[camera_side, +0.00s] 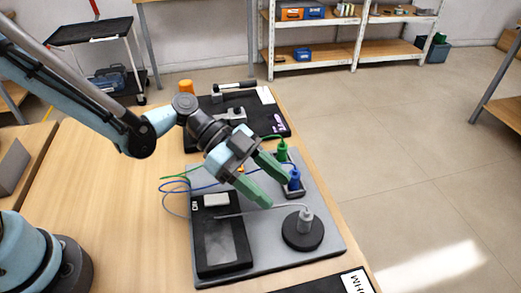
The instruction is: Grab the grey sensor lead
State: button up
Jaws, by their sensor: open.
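A grey plug (305,222) stands upright on a round black base (301,238), on the front right of the grey mat (325,255). A thin grey lead (270,209) runs from its top leftward over a black meter-like box (222,250). My gripper (276,190) has green fingers spread apart with nothing visible between them. It is above the mat, behind and left of the grey plug and apart from it. The right finger is beside a blue plug (294,180) in the view; I cannot tell whether they touch.
A green plug (282,152) stands behind the blue one. Loose green and blue leads (175,188) loop at the mat's left edge. A black mat (262,115) with tools lies at the back. The wooden table (110,225) is bare on the left.

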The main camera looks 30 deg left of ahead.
aim_at(306, 216)
jog(key=x, duration=0.9)
jog(key=shift+d+r, duration=0.1)
jog(key=shift+r, duration=0.2)
grip_shut()
